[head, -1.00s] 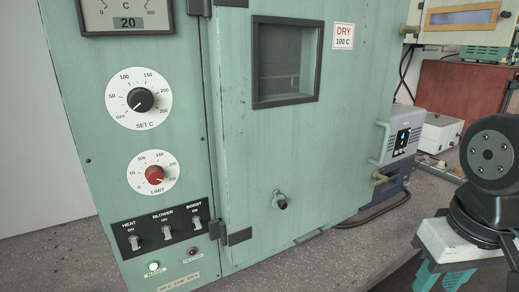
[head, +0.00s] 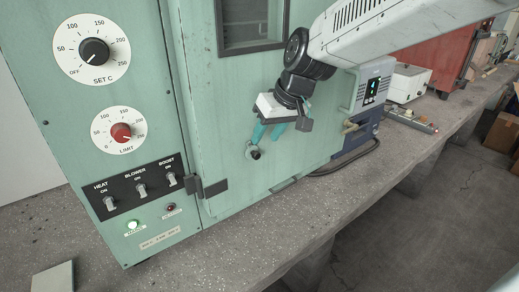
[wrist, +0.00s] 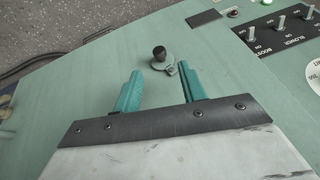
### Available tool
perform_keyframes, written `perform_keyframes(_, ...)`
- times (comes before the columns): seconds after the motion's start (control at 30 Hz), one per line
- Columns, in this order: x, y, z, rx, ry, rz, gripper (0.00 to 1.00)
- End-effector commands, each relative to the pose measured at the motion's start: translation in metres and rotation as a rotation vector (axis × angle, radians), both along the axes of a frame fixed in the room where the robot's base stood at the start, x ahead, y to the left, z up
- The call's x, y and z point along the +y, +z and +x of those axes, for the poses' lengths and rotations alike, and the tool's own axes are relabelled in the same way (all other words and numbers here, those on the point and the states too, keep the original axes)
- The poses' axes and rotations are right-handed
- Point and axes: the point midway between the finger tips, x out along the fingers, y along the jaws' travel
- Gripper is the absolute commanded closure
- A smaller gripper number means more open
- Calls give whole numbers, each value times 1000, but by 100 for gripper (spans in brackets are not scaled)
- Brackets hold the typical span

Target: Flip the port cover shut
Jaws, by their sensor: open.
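The small round port fitting with its cover (head: 253,152) is low on the green oven door (head: 225,110). In the wrist view, the port fitting (wrist: 161,60) shows a grey disc, a dark round knob-like part and a small tab at its lower right. I cannot tell exactly how the cover lies. My gripper (head: 266,135) has teal fingers spread apart and empty, just above the port in the head view. In the wrist view my gripper (wrist: 159,75) points at the port, which sits just beyond and between the fingertips. Contact is not visible.
A switch panel (head: 140,186) and dials are left of the door. A dark latch (head: 210,188) sits on the door's left edge. A blue-grey box (head: 368,100) stands to the right, with a cable (head: 330,168) on the concrete bench (head: 230,245).

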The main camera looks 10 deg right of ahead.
Motion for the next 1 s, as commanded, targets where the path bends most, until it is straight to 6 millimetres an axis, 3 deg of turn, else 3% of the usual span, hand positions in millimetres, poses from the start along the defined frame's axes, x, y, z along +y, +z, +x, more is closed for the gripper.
perform_keyframes(0.3, 15, -45, 12, 5, 0, -1, 59)
perform_keyframes(0.7, 18, -55, 16, 3, -1, -2, 59)
perform_keyframes(0.73, 18, -55, 16, 3, -1, -2, 62)
perform_keyframes(0.87, 18, -55, 16, 3, -2, -2, 98)
perform_keyframes(1.0, 18, -55, 16, 3, -1, -1, 100)
